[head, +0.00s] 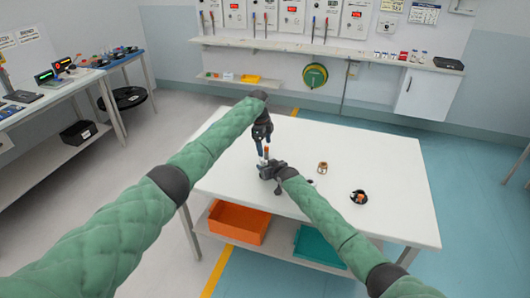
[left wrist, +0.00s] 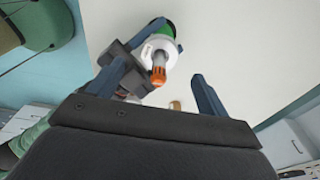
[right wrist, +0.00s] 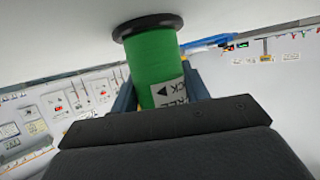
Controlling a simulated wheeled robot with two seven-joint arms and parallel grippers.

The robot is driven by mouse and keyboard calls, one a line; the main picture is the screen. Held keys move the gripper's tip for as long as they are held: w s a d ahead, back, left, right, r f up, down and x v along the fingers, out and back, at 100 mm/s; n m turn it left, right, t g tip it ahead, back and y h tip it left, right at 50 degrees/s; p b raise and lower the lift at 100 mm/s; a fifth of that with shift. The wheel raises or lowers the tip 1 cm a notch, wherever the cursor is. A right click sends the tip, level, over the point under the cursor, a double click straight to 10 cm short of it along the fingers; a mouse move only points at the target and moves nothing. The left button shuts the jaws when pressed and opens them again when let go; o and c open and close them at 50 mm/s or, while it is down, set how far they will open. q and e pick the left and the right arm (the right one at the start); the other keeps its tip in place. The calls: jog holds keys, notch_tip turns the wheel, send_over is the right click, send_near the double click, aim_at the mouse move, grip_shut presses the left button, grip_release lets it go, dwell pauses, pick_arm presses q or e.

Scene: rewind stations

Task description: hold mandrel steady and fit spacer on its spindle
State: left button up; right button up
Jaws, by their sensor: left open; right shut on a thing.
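The mandrel is a green cylinder (right wrist: 158,62) with a black flange and a partly hidden printed label. My right gripper (head: 268,168) is shut on its green body, over the table. In the left wrist view the mandrel (left wrist: 165,30) shows a white collar and a grey spindle with an orange tip (left wrist: 159,76). My left gripper (head: 265,146) is open close above; the spindle lies between its fingers in the picture, and contact cannot be told. I cannot tell which piece is the spacer; a small white ring (head: 310,182) lies on the table, partly behind my right arm.
The white table (head: 390,165) also bears a small brown-orange piece (head: 322,168) and a black round dish (head: 358,198) with orange and white contents. An orange bin (head: 238,222) and a teal bin (head: 318,247) sit below. The table's right side is mostly clear.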

pick_arm(q)
notch_tip(320, 180, up, 7)
jog(key=shift+w+a, duration=0.15)
jog(key=shift+a, duration=0.3)
jog(key=shift+f, duration=0.1)
pick_arm(e)
jog(key=o, duration=1.2)
